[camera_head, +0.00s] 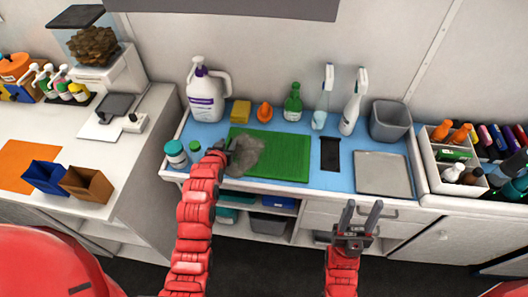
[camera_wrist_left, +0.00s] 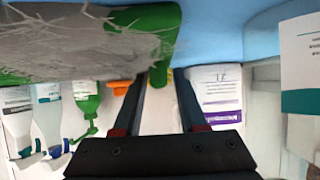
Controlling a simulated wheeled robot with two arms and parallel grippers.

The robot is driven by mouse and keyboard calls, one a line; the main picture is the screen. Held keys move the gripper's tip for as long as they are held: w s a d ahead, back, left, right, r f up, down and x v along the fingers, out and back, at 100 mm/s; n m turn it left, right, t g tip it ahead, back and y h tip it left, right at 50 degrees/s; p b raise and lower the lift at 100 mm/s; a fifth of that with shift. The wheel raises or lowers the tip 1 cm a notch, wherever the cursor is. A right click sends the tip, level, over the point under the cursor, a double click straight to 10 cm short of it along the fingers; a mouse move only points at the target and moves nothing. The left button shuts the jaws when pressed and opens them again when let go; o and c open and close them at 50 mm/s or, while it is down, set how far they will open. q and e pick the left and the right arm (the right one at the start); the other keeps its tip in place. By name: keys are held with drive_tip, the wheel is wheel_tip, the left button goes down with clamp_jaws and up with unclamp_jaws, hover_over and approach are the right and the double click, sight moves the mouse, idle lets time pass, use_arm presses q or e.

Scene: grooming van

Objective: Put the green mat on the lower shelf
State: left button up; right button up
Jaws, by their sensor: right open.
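The green mat (camera_head: 285,156) lies flat on the blue-topped counter, with a clump of grey hair (camera_head: 245,153) over its left part. My left gripper (camera_head: 226,150) is at the mat's left edge, beside the hair. In the left wrist view, the mat (camera_wrist_left: 152,17) and hair (camera_wrist_left: 80,40) are close above the fingers, and a small green piece (camera_wrist_left: 160,76) shows between the fingertips (camera_wrist_left: 161,82). I cannot tell whether they grip it. My right gripper (camera_head: 358,218) is open and empty in front of the counter. The lower shelf (camera_head: 236,232) is below the counter, partly hidden by my left arm.
Grey bin (camera_head: 268,223) and blue box (camera_head: 278,202) stand in the shelves below. A white jug (camera_head: 206,96), yellow sponge (camera_head: 240,112), green bottle (camera_head: 293,104) and spray bottle (camera_head: 352,106) line the counter's back. A teal-labelled jar (camera_head: 176,154) stands left; a grey tray (camera_head: 382,173) lies right.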

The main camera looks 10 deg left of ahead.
use_arm(q)
clamp_jaws()
drive_tip(key=shift+r, duration=0.15)
